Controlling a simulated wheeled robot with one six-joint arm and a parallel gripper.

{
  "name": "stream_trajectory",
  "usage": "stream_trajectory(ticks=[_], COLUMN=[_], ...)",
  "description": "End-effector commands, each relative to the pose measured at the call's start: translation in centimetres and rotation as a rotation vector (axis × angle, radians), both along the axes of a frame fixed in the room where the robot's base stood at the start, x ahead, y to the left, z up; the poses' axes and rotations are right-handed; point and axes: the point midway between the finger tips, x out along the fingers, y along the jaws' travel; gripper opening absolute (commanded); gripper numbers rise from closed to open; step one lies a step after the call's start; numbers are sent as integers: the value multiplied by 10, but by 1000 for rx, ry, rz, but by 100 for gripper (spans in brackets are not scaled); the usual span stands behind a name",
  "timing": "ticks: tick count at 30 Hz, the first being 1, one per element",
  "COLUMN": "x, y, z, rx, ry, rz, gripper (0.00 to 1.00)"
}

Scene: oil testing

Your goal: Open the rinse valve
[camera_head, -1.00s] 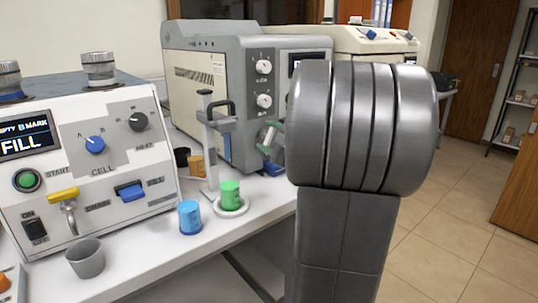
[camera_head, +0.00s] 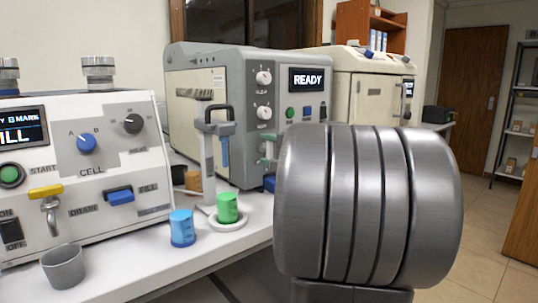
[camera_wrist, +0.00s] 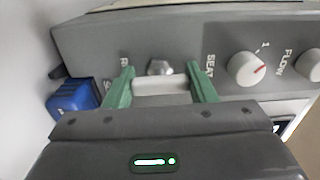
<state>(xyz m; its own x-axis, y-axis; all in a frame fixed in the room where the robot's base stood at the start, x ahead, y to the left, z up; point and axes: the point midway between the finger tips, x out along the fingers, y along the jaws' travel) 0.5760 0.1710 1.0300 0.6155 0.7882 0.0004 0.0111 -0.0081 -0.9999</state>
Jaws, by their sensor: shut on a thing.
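In the wrist view my gripper (camera_wrist: 162,84) has its two green fingers on either side of a white bar (camera_wrist: 162,86), shut on it. A silver round fitting (camera_wrist: 160,67) sits just behind the bar, on the grey panel. A label beginning with "R" is partly covered by the left finger, so I take the bar for the rinse valve handle. In the head view, green finger parts (camera_head: 266,148) show by the front of the grey machine (camera_head: 236,150) with the READY display. My large arm joint hides much of that front.
Dials (camera_head: 263,78) marked flow and seat sit on the panel. A blue block (camera_wrist: 73,95) is left of my fingers. On the bench, a green cup (camera_head: 227,208) stands on a white dish, near a blue cup (camera_head: 182,228) and a grey cup (camera_head: 63,267). Floor is clear at right.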

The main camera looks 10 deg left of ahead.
Motion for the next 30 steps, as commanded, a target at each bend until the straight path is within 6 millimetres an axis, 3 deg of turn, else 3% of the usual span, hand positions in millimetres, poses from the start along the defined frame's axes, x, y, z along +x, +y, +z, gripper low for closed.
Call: stream_trajectory(ticks=[9, 10, 13, 23, 30], x=[0, 0, 0, -1, -21], y=[0, 0, 0, -2, -28], z=[-1, -1, -1, 0, 1], rx=[-3, -3, -3, -2, -1], ry=[-1, -1, -1, -1, -2], rz=[1, 1, 1, 0, -5], gripper=[28, 53, 72, 73, 73])
